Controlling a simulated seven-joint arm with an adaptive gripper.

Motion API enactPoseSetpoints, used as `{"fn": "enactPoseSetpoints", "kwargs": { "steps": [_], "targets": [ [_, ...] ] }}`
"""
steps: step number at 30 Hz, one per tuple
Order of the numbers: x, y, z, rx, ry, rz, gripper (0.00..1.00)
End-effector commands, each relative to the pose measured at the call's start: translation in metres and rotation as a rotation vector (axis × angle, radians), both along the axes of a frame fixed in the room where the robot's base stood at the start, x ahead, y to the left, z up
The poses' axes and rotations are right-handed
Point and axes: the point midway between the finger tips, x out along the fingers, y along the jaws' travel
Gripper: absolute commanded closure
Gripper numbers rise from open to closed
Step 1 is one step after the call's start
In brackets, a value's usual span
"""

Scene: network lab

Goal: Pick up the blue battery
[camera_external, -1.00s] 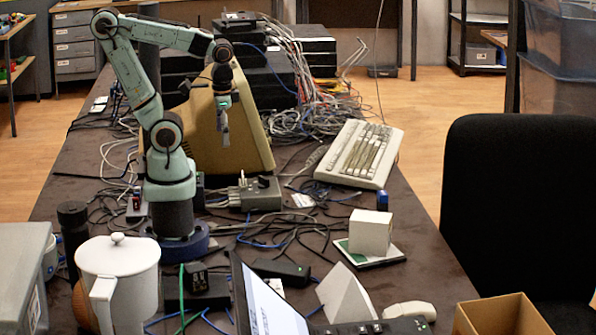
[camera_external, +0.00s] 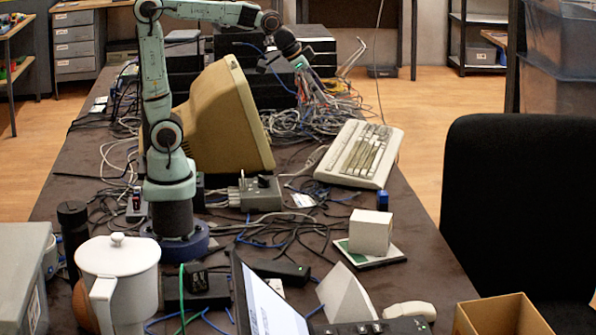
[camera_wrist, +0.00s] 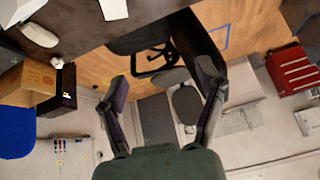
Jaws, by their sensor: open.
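A small blue upright object (camera_external: 382,201), which looks like the blue battery, stands on the dark table in the external view. I cannot make out the battery in the wrist view.
A beige keyboard (camera_external: 360,155), a white cube (camera_external: 370,233) on a green-and-white pad, and a grey box (camera_external: 255,194) with cables stand around the table. A beige monitor (camera_external: 225,125) is behind my arm. A black chair (camera_external: 520,200) stands at the right edge.

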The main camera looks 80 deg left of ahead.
Motion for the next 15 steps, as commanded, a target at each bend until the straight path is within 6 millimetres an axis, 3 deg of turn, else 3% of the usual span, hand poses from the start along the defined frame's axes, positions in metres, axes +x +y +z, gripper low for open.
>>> {"fn": "enactPoseSetpoints", "kwargs": {
  "steps": [1,5,9,12,15],
  "targets": [
    [0.029,0.005,-0.001,0.000,-0.023,-0.006,0.30],
    [0.107,0.027,-0.019,0.002,-0.079,-0.013,0.30],
    [0.173,0.062,-0.079,-0.005,-0.076,0.003,0.30],
    [0.195,0.088,-0.138,-0.018,-0.023,0.031,0.30],
    [0.195,0.108,-0.198,-0.035,0.062,0.062,0.30]
  ]
}}
